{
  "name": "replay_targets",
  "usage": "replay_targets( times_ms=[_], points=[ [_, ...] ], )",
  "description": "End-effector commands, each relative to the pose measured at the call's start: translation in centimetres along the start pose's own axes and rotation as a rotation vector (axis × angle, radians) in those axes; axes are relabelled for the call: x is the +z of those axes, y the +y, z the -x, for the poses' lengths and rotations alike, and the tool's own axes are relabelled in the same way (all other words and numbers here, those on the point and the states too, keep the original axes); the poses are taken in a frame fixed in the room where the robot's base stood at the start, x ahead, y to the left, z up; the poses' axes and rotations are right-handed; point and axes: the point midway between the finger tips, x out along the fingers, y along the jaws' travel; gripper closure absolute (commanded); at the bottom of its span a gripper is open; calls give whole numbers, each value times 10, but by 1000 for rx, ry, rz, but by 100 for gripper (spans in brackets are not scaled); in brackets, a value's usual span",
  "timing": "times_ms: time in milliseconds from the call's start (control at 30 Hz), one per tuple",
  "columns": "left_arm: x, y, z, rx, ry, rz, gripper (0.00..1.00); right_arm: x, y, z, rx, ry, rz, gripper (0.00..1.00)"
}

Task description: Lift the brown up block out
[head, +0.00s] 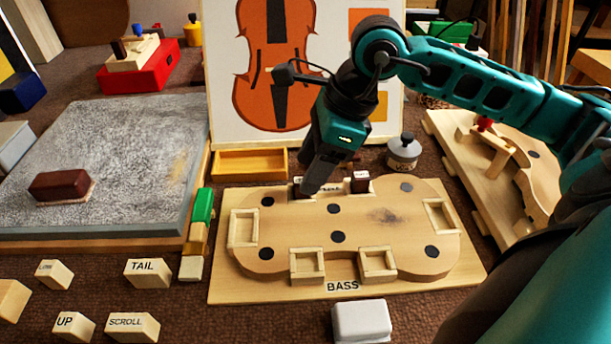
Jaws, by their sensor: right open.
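The violin mould (390,215) lies flat on a pale board marked BASS. Two dark brown blocks stand in slots along its far edge. The right one (360,182) shows clearly. The left one (299,188) is mostly hidden by my right gripper (308,188). No readable label tells which of them is the up block. My right gripper points down at the left block, with its jaws open; I cannot tell whether they touch or straddle it. My left gripper is not in view.
A brown block (59,186) lies on the grey slab (110,150) at left. Loose labelled pale blocks, including UP (73,326) and TAIL (147,272), lie front left. A grey jar (404,151) stands behind the mould. A white box (361,321) stands in front.

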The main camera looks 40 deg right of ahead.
Motion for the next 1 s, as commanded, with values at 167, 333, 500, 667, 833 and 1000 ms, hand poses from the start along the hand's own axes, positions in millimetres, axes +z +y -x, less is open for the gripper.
replay_targets(
  times_ms=[167,333,500,667,833,1000],
  points=[
    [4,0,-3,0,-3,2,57,0,0,-21,1,-2,-1,43],
    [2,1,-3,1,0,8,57,0,0,-27,0,-2,-1,43],
    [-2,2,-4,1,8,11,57,0,0,-27,0,-2,-1,43],
    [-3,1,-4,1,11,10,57,0,0,-27,0,-1,-1,51],
    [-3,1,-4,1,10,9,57,0,0,-27,0,-1,-1,67],
    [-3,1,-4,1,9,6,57,0,0,-27,0,-1,-1,84]
  ],
)
